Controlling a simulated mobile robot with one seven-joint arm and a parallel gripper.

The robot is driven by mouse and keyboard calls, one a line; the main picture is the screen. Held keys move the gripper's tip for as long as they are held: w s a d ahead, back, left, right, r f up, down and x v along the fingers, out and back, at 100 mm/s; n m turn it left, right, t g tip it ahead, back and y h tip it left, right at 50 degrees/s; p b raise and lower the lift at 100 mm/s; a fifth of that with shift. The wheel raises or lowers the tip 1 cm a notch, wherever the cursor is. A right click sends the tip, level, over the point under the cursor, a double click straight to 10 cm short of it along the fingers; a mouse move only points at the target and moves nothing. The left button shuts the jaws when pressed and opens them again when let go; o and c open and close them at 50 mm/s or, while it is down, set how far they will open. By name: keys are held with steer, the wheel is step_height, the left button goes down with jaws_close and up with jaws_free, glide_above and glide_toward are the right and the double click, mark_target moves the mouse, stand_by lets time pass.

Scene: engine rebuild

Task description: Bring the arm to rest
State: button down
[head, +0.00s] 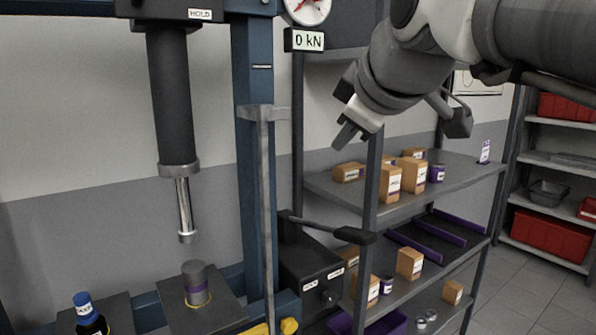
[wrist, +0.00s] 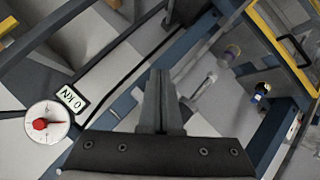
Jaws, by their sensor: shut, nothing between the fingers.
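My gripper (head: 346,136) hangs at the upper right of the head view, in front of the grey shelf unit and to the right of the press frame. Its fingers are shut with nothing between them and point down and left. In the wrist view my gripper (wrist: 159,76) shows as two closed fingers at the centre. It touches nothing that I can see. My arm (head: 450,40) comes in from the upper right corner.
The blue press frame (head: 252,150) with its ram (head: 173,95) stands at left. A grey cylinder (head: 196,284) sits under the ram. A lever (head: 330,228) juts from the press's control box. The shelf (head: 460,172) holds several boxes. Red bins (head: 550,236) are far right.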

steer(key=s+d+f+m+g+h+p, duration=0.1)
steer(key=s+d+f+m+g, duration=0.1)
steer(key=s+f+m, duration=0.4)
steer(key=s+d+f+m+g+h+p, duration=0.1)
steer(key=s+d+f+m, duration=0.4)
steer(key=s+f, duration=0.5)
step_height(320, 180, down, 7)
steer(key=shift+s+d+f+m+g+p, duration=0.25)
steer(key=shift+m+g+p, duration=0.35)
steer(key=shift+g, duration=0.6)
